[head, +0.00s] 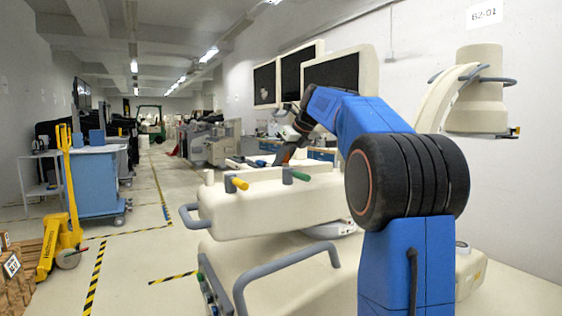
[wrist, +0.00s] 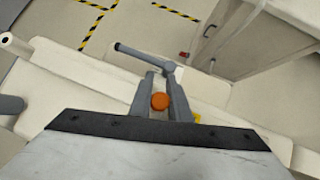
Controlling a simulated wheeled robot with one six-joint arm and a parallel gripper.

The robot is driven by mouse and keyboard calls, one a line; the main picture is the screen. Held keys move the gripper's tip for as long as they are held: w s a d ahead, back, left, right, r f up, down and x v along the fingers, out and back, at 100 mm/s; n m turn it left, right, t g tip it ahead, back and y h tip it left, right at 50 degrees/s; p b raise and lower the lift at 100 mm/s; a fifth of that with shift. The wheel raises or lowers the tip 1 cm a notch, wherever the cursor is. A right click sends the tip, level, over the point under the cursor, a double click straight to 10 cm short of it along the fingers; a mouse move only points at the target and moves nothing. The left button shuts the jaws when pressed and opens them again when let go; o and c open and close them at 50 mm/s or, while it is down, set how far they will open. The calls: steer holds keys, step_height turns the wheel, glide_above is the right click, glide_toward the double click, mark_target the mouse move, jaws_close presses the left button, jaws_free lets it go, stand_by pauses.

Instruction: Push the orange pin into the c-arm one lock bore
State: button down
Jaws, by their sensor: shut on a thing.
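The orange pin (wrist: 159,101) shows as a round orange end between the two grey fingers of my gripper (wrist: 161,88) in the wrist view. The fingers are shut on it. A grey bar with a dark end (wrist: 140,55) lies just beyond the fingertips, over a cream surface. I cannot make out the lock bore in either view.
A yellow-ended knob (head: 237,183) and a green-ended knob (head: 296,175) stick out of the cart top. Monitors (head: 340,72) stand behind it. A cream C-shaped arm (head: 445,98) stands at right. A yellow pallet truck (head: 62,215) is at left, with open floor between.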

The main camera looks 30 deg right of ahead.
steer(key=c, duration=1.6)
jaws_free()
steer(key=shift+f, duration=0.1)
steer(key=v, duration=1.7)
steer(key=shift+s+d+r, duration=0.1)
steer(key=shift+r, duration=0.15)
